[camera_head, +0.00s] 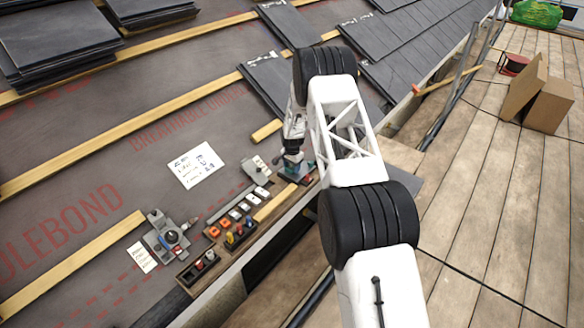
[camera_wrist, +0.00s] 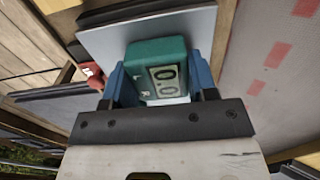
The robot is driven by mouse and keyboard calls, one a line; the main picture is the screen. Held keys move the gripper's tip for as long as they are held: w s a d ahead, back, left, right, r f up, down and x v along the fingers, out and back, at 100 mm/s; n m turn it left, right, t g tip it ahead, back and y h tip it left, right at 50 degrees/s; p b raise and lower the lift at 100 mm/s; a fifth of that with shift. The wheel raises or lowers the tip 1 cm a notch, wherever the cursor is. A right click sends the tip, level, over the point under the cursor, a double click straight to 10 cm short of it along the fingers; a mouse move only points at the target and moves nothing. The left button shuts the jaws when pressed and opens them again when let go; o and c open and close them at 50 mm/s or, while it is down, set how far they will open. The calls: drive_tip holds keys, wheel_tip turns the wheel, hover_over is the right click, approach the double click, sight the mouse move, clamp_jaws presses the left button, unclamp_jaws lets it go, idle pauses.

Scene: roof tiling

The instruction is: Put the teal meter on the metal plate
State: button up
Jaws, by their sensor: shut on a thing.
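The teal meter (camera_wrist: 155,60), a box with a digital display, sits between the two blue fingers of my gripper (camera_wrist: 162,82) in the wrist view. The fingers are shut on its sides. The metal plate (camera_wrist: 103,40), flat and pale grey, lies just beyond the meter in that view. The meter overlaps part of it, and I cannot tell whether they touch. In the head view my gripper (camera_head: 293,160) is low by the roof edge, right of the tool trays. My arm hides much of the meter and the plate there.
Wooden trays with small coloured parts (camera_head: 238,228) lie left of my gripper. A grey device with a knob (camera_head: 172,238) and a white note (camera_head: 196,165) lie farther left. Slates (camera_head: 270,80) and battens (camera_head: 120,132) cover the roof above. Wooden decking (camera_head: 480,220) is right.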

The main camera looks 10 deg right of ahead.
drive_tip(key=o, duration=1)
drive_tip(key=shift+c, duration=0.2)
drive_tip(key=shift+r, duration=0.15)
wheel_tip(320, 180, up, 12)
idle(0.8)
